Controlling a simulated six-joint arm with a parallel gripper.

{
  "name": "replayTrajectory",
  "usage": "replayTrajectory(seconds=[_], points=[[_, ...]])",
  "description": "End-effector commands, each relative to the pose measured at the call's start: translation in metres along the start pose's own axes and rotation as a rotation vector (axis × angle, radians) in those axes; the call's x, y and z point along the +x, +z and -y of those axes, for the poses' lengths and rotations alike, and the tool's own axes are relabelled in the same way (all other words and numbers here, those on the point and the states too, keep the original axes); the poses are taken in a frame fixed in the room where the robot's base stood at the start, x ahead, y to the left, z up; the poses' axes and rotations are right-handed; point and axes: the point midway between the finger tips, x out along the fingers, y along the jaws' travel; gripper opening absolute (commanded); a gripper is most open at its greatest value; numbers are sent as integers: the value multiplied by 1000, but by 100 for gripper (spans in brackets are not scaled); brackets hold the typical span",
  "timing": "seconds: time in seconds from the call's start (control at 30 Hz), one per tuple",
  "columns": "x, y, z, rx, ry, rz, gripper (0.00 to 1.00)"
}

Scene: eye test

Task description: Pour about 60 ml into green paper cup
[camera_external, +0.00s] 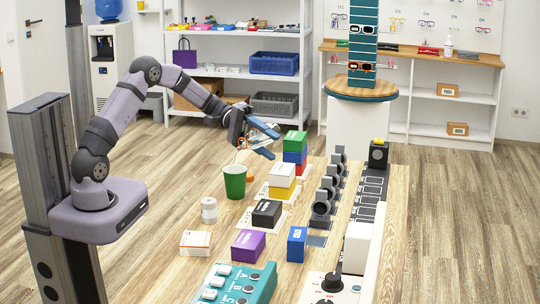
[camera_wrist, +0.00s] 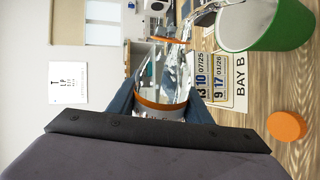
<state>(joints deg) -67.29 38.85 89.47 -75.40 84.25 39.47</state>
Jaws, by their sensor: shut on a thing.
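The green paper cup (camera_external: 235,182) stands upright on the wooden table; its white inside and green side show at the upper right of the wrist view (camera_wrist: 290,32). My gripper (camera_external: 271,144) is above and to the right of the cup. It is shut on a clear, shiny bottle with orange bands (camera_wrist: 176,78), between its blue fingers. The bottle is tilted with its mouth toward the cup. A clear, glinting stream (camera_wrist: 207,14) runs from the mouth to the cup's opening. The level in the cup cannot be made out.
An orange disc, perhaps a cap (camera_wrist: 287,126), lies on the table near the cup. A white jar (camera_external: 209,210) stands left of the cup. Stacked coloured boxes (camera_external: 282,180) stand right of it, with a black box (camera_external: 267,213) in front. Table is bare between cup and jar.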

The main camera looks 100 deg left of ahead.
Motion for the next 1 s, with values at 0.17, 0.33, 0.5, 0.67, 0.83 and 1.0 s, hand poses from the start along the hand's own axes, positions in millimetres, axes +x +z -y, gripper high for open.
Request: replayTrajectory(seconds=[0.17, 0.33, 0.5, 0.67, 0.83, 1.0], points=[[1, -3, -1, 6, 1, -1, 19], [2, -8, -1, 14, 0, -3, 19], [1, -10, -2, 21, 0, -5, 19], [1, -10, -2, 26, 0, -7, 19], [1, -11, -3, 33, 0, -9, 19], [1, -11, -4, 40, 0, -11, 19]])
